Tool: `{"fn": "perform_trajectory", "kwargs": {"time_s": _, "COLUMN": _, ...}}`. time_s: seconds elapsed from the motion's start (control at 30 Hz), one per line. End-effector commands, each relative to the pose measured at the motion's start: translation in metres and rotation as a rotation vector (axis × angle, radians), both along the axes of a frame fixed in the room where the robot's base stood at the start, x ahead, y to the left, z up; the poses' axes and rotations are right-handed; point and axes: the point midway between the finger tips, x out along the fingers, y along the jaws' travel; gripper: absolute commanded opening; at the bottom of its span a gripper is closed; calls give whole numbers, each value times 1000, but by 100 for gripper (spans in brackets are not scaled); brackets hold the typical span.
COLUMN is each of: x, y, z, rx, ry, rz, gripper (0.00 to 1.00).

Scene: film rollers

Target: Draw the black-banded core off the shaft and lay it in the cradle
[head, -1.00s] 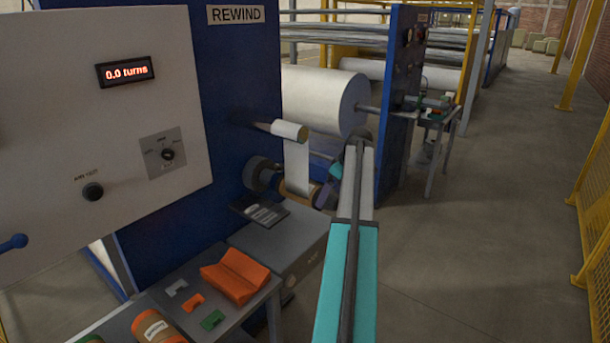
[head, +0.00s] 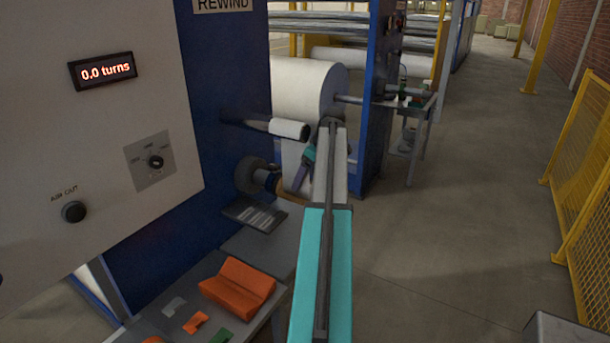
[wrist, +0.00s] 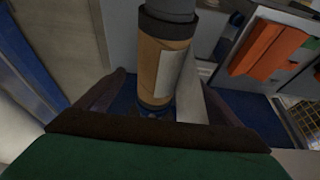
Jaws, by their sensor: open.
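The black-banded core (wrist: 165,62) is a tan tube with dark bands and a pale label. It sits on the grey shaft (wrist: 170,8) and is partly hidden by my arm in the head view (head: 266,181). My gripper (wrist: 163,85) is open, with one finger on each side of the core in the wrist view. Whether the fingers touch it, I cannot tell. In the head view, my gripper (head: 299,178) is at the shaft's free end. The cradle (head: 238,287) is an orange V-shaped block on the grey bench; it also shows in the wrist view (wrist: 267,48). It looks empty.
A white film-covered roller (head: 289,130) is above the shaft, with film hanging near my gripper. A dark tray (head: 255,214) juts out below. Small grey, orange and green pieces lie near the cradle.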

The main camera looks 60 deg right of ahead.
Motion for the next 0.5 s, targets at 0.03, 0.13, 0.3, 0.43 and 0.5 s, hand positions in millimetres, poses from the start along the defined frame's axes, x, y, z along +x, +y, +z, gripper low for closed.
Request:
{"fn": "perform_trajectory", "kwargs": {"time_s": 0.03, "x": -1, "y": -1, "z": 0, "rx": -1, "ry": 0, "rz": -1, "gripper": 87}}
{"fn": "perform_trajectory", "kwargs": {"time_s": 0.13, "x": -3, "y": -2, "z": 0, "rx": 0, "ry": 0, "rz": -4, "gripper": 87}}
{"fn": "perform_trajectory", "kwargs": {"time_s": 0.3, "x": -6, "y": -4, "z": 0, "rx": 0, "ry": 0, "rz": -9, "gripper": 87}}
{"fn": "perform_trajectory", "kwargs": {"time_s": 0.43, "x": -7, "y": -6, "z": -2, "rx": 0, "ry": 1, "rz": -11, "gripper": 87}}
{"fn": "perform_trajectory", "kwargs": {"time_s": 0.5, "x": -6, "y": -6, "z": -5, "rx": 1, "ry": 1, "rz": -12, "gripper": 87}}
